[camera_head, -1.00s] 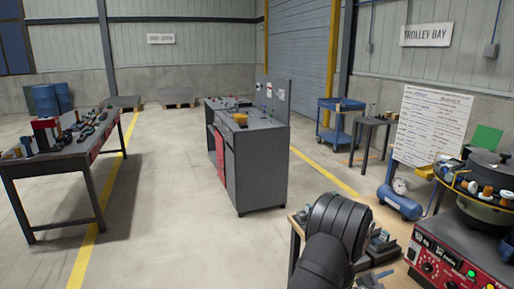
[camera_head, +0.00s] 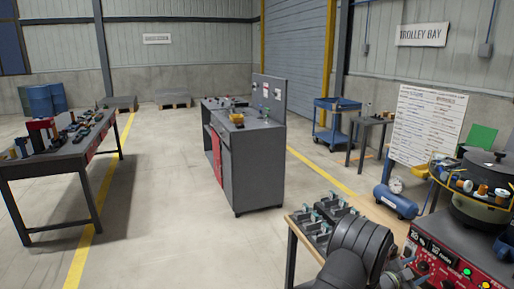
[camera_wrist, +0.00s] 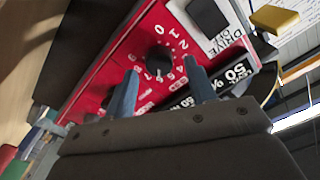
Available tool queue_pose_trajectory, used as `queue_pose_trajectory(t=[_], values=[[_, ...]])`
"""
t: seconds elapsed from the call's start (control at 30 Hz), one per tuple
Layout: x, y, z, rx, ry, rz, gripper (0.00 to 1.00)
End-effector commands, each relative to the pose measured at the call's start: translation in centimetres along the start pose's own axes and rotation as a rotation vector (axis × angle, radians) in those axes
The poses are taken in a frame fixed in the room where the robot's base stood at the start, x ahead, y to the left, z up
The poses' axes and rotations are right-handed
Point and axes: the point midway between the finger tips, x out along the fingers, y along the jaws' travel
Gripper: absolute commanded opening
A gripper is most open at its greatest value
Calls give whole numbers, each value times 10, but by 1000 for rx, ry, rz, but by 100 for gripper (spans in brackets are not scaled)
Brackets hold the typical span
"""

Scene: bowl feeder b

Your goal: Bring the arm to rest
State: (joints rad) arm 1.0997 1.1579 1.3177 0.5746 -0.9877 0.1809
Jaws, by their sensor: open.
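My gripper (camera_wrist: 163,92) shows in the wrist view with its two blue-grey fingers apart and nothing between them. Beyond the fingers is the red control panel (camera_wrist: 110,62) with a black dial (camera_wrist: 159,59) numbered around its edge. I cannot tell how far the fingertips are from the dial. In the head view my dark arm (camera_head: 357,250) is at the bottom, right of centre, beside the red control box (camera_head: 440,262). The gripper itself cannot be made out there.
The bowl feeder (camera_head: 480,205) stands on the red box at the right. A wooden bench (camera_head: 293,232) carries several grey fixtures (camera_head: 325,218) left of the arm. A grey cabinet (camera_head: 255,170) and a left table (camera_head: 50,165) stand farther off. The floor between them is clear.

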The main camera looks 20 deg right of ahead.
Motion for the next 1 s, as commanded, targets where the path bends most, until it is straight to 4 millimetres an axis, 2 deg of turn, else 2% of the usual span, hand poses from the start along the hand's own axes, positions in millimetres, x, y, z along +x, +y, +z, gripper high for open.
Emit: queue_pose_trajectory(t=[0.07,0.7,1.0], values=[[15,1,0,1,2,1,51],[12,-1,0,-519,0,0,51],[-43,-2,1,-526,-2,-2,51]])
